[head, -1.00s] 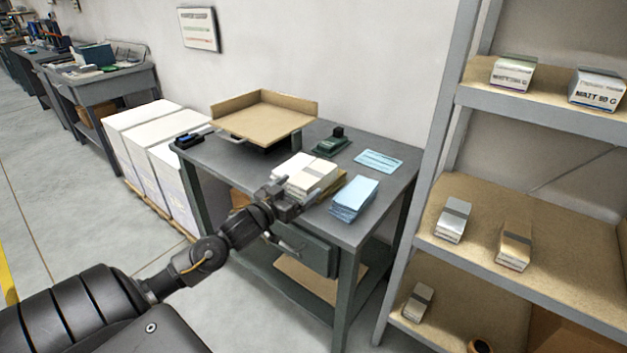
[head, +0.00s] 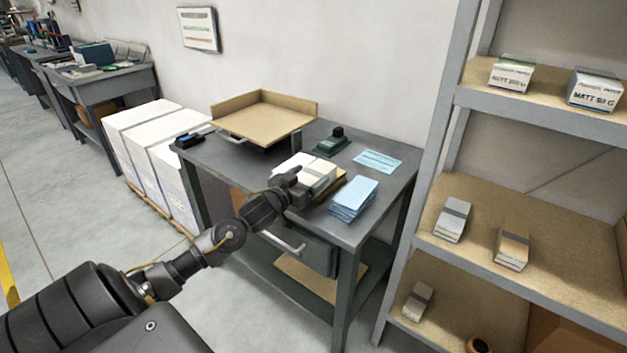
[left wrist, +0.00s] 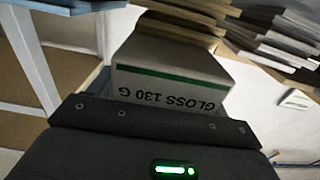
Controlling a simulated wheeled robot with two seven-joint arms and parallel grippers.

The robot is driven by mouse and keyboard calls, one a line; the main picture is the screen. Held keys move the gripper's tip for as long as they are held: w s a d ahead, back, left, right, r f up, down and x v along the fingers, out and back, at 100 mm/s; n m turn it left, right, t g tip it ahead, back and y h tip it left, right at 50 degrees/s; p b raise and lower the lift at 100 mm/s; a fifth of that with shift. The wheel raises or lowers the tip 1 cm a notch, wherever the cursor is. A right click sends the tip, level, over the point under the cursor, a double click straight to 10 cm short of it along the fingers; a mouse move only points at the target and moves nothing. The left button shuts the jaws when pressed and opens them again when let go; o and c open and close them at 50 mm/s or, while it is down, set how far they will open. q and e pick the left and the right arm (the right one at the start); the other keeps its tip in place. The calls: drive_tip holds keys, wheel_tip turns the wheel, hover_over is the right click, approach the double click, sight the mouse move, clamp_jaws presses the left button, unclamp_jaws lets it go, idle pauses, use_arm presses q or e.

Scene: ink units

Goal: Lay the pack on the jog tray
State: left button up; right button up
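The jog tray (head: 262,122) is a tan board with raised back and side walls, on the far left part of the grey table. Its surface is bare. My left gripper (head: 296,188) is at the near edge of the paper stacks on the table. A white pack (head: 318,170) is at its tip. In the left wrist view, a pack end with a green stripe and "GLOSS 130 G" upside down (left wrist: 172,84) is right in front of the dark gripper body. The fingers do not show clearly, so their grip is unclear. My right gripper is out of view.
A blue paper stack (head: 353,198) stands right of the gripper. A blue sheet (head: 378,161) and a dark green device (head: 331,141) are behind. A small dark item (head: 188,140) is left of the tray. A shelf rack (head: 520,205) with packs stands at right.

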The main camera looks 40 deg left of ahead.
sight(308, 176)
use_arm(q)
drive_tip(key=c, duration=1.1)
drive_tip(key=shift+c, duration=0.2)
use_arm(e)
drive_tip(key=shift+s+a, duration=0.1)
use_arm(q)
drive_tip(key=shift+r, duration=0.15)
drive_tip(key=shift+r, duration=0.3)
wheel_tip(308, 176, up, 2)
drive_tip(key=shift+r, duration=0.1)
drive_tip(key=s+d+r, duration=0.1)
drive_tip(key=s+r, duration=0.1)
drive_tip(key=r, duration=0.1)
drive_tip(key=s+d+r+p, duration=0.1)
drive_tip(key=r, duration=0.1)
drive_tip(key=shift+s+d+r, duration=0.15)
drive_tip(key=shift+d+r, duration=0.05)
drive_tip(key=shift+d, duration=0.1)
drive_tip(key=s+d+r+p, duration=0.2)
drive_tip(key=s+d+r, duration=0.2)
drive_tip(key=s+d, duration=0.2)
drive_tip(key=shift+s+r, duration=0.25)
drive_tip(key=shift+s, duration=0.65)
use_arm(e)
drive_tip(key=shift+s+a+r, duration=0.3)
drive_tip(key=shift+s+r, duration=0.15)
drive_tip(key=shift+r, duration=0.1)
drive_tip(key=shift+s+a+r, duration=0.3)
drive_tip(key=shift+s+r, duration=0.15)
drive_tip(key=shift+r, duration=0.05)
